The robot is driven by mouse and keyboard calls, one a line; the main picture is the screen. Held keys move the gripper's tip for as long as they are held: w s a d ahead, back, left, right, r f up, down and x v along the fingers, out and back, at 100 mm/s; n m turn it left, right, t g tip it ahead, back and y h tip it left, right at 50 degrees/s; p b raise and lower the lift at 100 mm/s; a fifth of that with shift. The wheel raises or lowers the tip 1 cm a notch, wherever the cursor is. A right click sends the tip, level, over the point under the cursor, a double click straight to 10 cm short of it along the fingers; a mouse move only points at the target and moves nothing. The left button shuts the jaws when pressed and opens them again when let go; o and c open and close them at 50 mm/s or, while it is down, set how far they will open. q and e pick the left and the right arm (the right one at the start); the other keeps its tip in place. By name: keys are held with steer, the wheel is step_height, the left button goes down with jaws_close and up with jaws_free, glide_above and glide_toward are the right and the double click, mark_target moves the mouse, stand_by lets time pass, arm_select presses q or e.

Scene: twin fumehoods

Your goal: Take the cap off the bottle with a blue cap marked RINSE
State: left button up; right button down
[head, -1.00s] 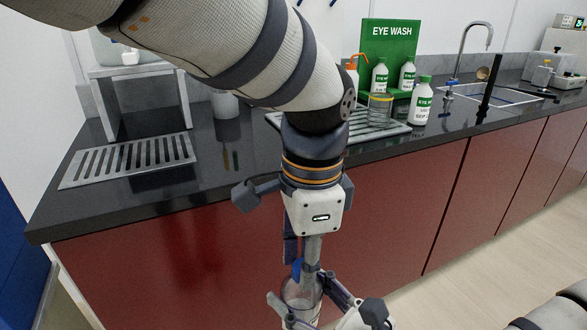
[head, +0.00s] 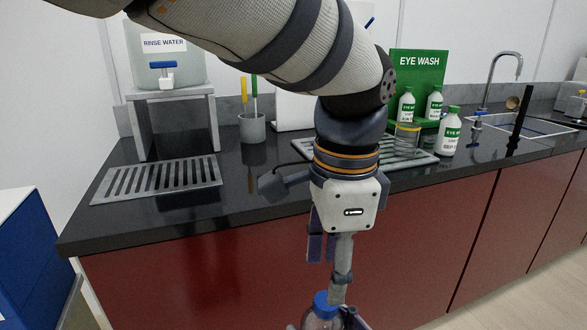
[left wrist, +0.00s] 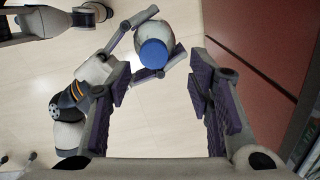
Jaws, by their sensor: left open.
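A bottle with a blue cap (head: 323,303) shows at the bottom edge of the head view, mostly cut off. In the left wrist view its blue cap (left wrist: 153,53) faces the camera, and the cap is on. I cannot read its label. My right gripper (left wrist: 165,40) has its fingers on both sides of the bottle and holds it above the floor. My left gripper (head: 328,252) points down above the cap. In the left wrist view the left fingers (left wrist: 160,88) are wide apart and empty, with the cap beyond them, toward the top.
A dark counter (head: 240,195) with red cabinet fronts (head: 220,275) stands close beside the left gripper. On it are a rinse water tank (head: 165,62), a drain grate (head: 155,180), a grey cup (head: 252,127) and green-capped eye wash bottles (head: 450,132). Pale floor (left wrist: 30,110) lies below.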

arm_select(q)
steer(key=m, duration=0.1)
steer(key=s+m, duration=0.1)
steer(key=m, duration=0.1)
steer(key=r+m, duration=0.1)
steer(key=m, duration=0.1)
steer(key=shift+s+d+g, duration=0.2)
steer(key=shift+d+g, duration=0.1)
steer(key=shift+d, duration=0.1)
steer(key=m, duration=0.1)
steer(key=r+m, duration=0.1)
steer(key=m, duration=0.1)
steer(key=r+m, duration=0.1)
steer(key=m, duration=0.1)
steer(key=shift+w+a, duration=0.2)
steer(key=shift+w, duration=0.1)
steer(key=shift+w+a+f+m, duration=0.1)
steer(key=shift+f+m, duration=0.05)
steer(key=shift+m, duration=0.25)
step_height(320, 180, down, 7)
steer(key=shift+a+f, duration=0.15)
steer(key=shift+f, duration=0.05)
jaws_close()
steer(key=n, duration=0.8)
steer(key=shift+w+r+n, duration=0.1)
steer(key=shift+n, duration=0.3)
steer(key=n, duration=0.3)
steer(key=shift+n, duration=0.3)
steer(key=n, duration=0.6)
steer(key=shift+r, duration=0.1)
